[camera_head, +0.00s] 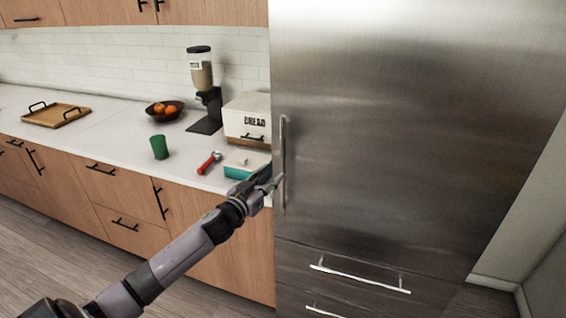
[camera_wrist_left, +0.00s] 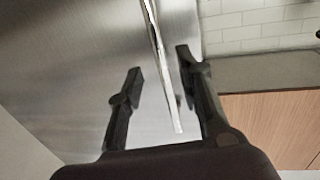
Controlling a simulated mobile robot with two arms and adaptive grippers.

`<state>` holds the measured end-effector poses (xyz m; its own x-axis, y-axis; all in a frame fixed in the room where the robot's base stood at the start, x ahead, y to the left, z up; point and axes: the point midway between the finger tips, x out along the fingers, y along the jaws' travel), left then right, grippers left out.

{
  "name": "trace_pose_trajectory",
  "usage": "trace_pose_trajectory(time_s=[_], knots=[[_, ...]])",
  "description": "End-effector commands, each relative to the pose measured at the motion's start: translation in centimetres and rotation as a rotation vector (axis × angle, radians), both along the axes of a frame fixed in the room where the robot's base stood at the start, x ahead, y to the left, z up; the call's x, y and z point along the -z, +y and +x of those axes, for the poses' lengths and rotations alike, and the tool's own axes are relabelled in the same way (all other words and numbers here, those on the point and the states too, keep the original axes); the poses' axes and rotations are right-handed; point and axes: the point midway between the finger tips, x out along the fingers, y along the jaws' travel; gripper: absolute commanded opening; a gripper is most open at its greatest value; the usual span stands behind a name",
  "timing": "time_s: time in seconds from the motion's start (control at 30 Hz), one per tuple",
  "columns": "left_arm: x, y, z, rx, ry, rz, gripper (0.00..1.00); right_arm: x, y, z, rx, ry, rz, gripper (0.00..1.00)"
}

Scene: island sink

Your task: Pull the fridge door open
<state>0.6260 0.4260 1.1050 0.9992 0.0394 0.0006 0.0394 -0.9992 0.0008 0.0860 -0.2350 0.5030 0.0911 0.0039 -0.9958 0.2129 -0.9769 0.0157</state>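The fridge door (camera_head: 400,130) is a tall brushed steel panel on the right of the head view. It looks shut. Its long vertical handle (camera_head: 283,160) runs along the door's left edge. My left gripper (camera_head: 272,184) is at the lower part of this handle. In the left wrist view, my left gripper (camera_wrist_left: 158,72) is open, with one finger on each side of the handle (camera_wrist_left: 162,60). The fingers look apart from the bar. My right gripper is in neither view.
The counter left of the fridge holds a bread box (camera_head: 247,120), a teal-and-white box (camera_head: 246,163), a red tool-like item (camera_head: 209,162), a green cup (camera_head: 159,147), a fruit bowl (camera_head: 164,111) and a wooden tray (camera_head: 56,115). Drawers with bar handles (camera_head: 360,278) are below the door.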

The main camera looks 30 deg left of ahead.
Motion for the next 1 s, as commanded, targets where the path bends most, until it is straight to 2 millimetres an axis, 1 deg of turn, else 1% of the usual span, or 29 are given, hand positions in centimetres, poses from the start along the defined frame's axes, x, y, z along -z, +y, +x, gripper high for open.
trace_pose_trajectory(time_s=[0.03, 0.2, 0.3, 0.43, 0.6, 0.9, 1.0], knots=[[-0.3, 0.1, 0.9, -0.001, -0.002, 0.000, 0.33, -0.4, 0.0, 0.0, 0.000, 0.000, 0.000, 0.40], [-0.3, 0.1, 3.6, -0.001, -0.001, 0.000, 0.33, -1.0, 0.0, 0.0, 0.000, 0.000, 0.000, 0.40], [-0.3, 0.2, 5.0, -0.001, -0.001, -0.001, 0.33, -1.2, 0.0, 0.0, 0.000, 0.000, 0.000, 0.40], [-0.2, 0.2, 6.3, -0.001, -0.001, -0.001, 0.33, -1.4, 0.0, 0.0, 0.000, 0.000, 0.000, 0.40], [-0.1, 0.3, 7.2, 0.000, 0.000, 0.001, 0.33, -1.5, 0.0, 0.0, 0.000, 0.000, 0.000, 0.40], [0.0, 0.2, 7.3, 0.001, 0.000, 0.001, 0.33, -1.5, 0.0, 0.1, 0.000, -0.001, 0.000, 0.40], [0.0, 0.2, 7.3, 0.001, 0.000, 0.001, 0.27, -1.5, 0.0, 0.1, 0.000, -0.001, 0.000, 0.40]])
